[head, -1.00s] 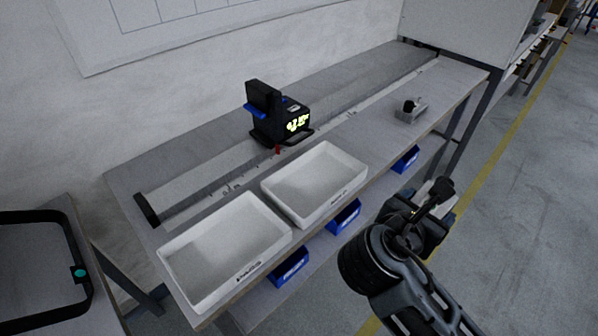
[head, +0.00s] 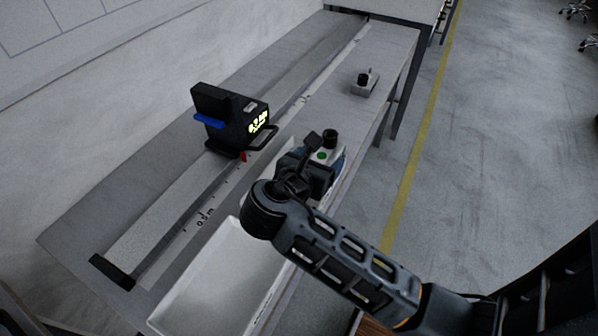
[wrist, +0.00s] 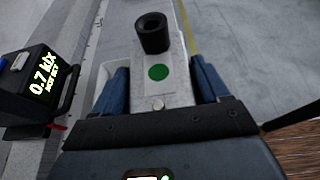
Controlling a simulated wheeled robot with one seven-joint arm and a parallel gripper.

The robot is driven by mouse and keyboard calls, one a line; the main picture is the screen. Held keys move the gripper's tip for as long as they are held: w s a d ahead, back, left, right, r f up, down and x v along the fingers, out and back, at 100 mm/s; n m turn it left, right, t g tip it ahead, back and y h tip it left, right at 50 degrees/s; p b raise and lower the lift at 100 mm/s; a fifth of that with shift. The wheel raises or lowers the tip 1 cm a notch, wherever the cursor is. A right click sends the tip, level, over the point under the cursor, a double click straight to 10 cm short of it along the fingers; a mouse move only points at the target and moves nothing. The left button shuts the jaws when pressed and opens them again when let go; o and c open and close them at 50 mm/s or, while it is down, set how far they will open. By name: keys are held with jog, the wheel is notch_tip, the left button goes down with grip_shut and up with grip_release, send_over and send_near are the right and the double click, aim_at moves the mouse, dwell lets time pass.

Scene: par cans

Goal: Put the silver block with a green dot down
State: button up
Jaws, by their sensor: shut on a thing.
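The silver block with a green dot (wrist: 172,93) is between the two blue fingers of my gripper (wrist: 161,88) in the wrist view. It has a black ring-shaped knob on its far end and a small pale stud near me. In the head view my gripper (head: 312,168) is shut on the block (head: 328,157), above the bench over the far white tray, which is mostly hidden behind my arm. I cannot tell how high the block is above the tray.
The near white tray (head: 215,292) looks empty. A black meter with a lit display (head: 230,120) stands on the rail left of my gripper, close by; it also shows in the wrist view (wrist: 32,90). Another grey block with a black knob (head: 364,86) sits farther along the bench.

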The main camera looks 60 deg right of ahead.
jog(key=w+f, duration=0.1)
jog(key=w, duration=0.2)
jog(key=w+f, duration=0.1)
jog(key=shift+w+d+f, duration=0.2)
jog(key=shift+w+f, duration=0.05)
jog(key=shift+f, duration=2.1)
jog(key=o, duration=1.5)
jog(key=shift+f, duration=0.1)
jog(key=shift+b, duration=0.3)
jog(key=v, duration=1.2)
